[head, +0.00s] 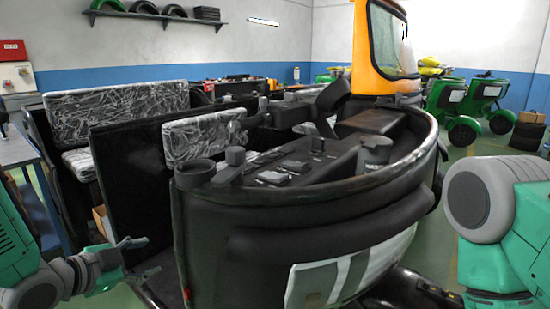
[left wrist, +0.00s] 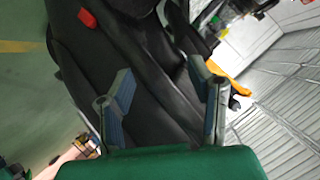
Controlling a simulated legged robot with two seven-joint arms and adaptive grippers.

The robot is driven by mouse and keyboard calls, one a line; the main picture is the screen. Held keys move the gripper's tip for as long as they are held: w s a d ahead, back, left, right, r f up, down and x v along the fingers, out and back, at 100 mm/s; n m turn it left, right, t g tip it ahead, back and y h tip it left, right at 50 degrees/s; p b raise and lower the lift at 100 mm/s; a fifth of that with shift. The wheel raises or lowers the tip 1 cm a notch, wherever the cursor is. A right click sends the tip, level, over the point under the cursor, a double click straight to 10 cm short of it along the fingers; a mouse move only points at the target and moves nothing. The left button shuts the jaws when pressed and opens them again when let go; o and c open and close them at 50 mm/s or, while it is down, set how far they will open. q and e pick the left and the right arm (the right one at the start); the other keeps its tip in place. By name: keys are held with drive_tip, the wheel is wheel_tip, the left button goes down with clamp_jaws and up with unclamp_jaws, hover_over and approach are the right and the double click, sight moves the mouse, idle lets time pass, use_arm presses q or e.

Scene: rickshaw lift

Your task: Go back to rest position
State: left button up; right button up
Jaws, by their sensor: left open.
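My left gripper (head: 143,258) is at the lower left of the head view, open and empty, beside the black rickshaw body (head: 235,245). In the left wrist view the left gripper (left wrist: 160,85) shows two spread fingers with blue-grey pads. The dark rickshaw body (left wrist: 135,60) lies beyond them, with nothing between the fingers. My right arm enters at the right edge of the head view, with a grey joint and green links. Its gripper is out of the frame.
The rickshaw has plastic-wrapped seats (head: 118,112) and an orange windshield frame (head: 372,50). A workbench (head: 15,148) stands at the left. Green rickshaws (head: 482,95) stand at the back right. Green floor (head: 505,148) is open between them and the black body.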

use_arm(q)
drive_tip(key=s+f+n+g+y, duration=0.3)
drive_tip(key=s+f+n+g, duration=0.25)
drive_tip(key=s+f, duration=0.85)
drive_tip(key=s+f+n+g+y, duration=0.1)
drive_tip(key=s+f+n+g, duration=0.1)
drive_tip(key=s+f, duration=0.4)
drive_tip(key=s+f+n+g+y, duration=0.2)
drive_tip(key=s+f+n, duration=0.3)
drive_tip(key=s, duration=0.8)
drive_tip(key=shift+a+f+g, duration=0.35)
drive_tip(key=shift+g, duration=0.4)
drive_tip(key=shift+s, duration=0.1)
